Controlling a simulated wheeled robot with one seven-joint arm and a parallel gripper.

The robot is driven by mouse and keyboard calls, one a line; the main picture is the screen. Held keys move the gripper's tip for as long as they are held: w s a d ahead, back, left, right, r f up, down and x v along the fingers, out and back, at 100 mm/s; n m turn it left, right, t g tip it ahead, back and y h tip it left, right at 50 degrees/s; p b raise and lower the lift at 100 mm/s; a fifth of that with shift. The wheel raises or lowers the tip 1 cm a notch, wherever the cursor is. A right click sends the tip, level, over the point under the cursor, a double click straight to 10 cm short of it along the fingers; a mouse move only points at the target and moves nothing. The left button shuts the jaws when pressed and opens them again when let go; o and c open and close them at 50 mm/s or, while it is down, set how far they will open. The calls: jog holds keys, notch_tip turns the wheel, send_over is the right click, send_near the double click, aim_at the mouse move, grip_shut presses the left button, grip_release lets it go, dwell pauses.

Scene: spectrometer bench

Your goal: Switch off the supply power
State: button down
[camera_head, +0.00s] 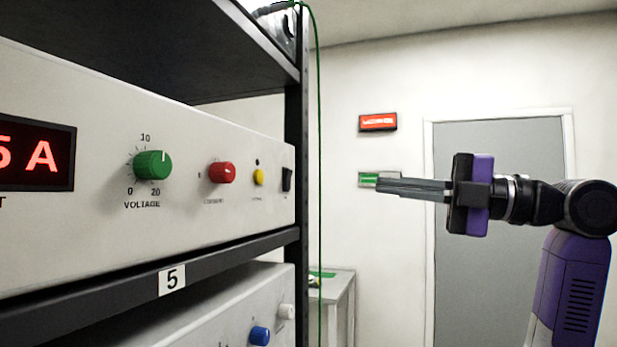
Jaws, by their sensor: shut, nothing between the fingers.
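The power supply (100,110) is a pale box on a black rack shelf at left. Its panel carries a red-lit display (36,153) reading "5 A", a green voltage knob (153,165), a red knob (222,173) and a yellow knob (258,177). A small black rocker switch (287,180) sits at the panel's right end; its position is too small to tell. My gripper (380,185) is shut and empty. It points left toward the rack, to the right of the switch in the picture and apart from the panel.
A black rack post (297,120) and a green cable (319,200) stand just right of the panel. Another unit with a blue knob (260,335) is below the shelf labelled 5 (172,279). A red lit sign (378,122) and grey door (490,270) are behind.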

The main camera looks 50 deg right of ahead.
jog(key=p, duration=0.5)
send_near(291, 175)
jog(key=x, duration=0.5)
jog(key=shift+w+a+r, duration=0.15)
jog(key=shift+x, duration=0.75)
